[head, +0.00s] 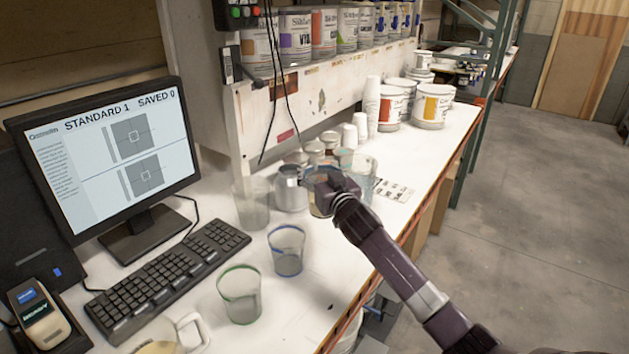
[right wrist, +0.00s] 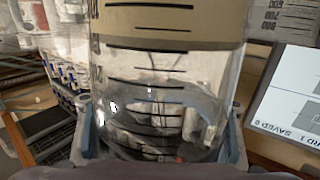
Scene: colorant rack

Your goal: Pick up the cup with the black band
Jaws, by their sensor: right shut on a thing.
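My right gripper (head: 322,180) is over the white bench and shut on a clear cup (head: 317,207). In the right wrist view the cup (right wrist: 165,75) stands between the two fingers of the gripper (right wrist: 160,138). Other clear cups stand near: one with a blue rim (head: 287,255), one with a green rim (head: 240,295), a plain one (head: 252,205). My left gripper is not in view.
A grey metal can (head: 290,190) stands close left of the held cup. A monitor (head: 110,150) and keyboard (head: 168,275) fill the left. Stacked white cups (head: 371,105) and paint tubs (head: 431,107) stand farther back. The bench's right edge is near the gripper.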

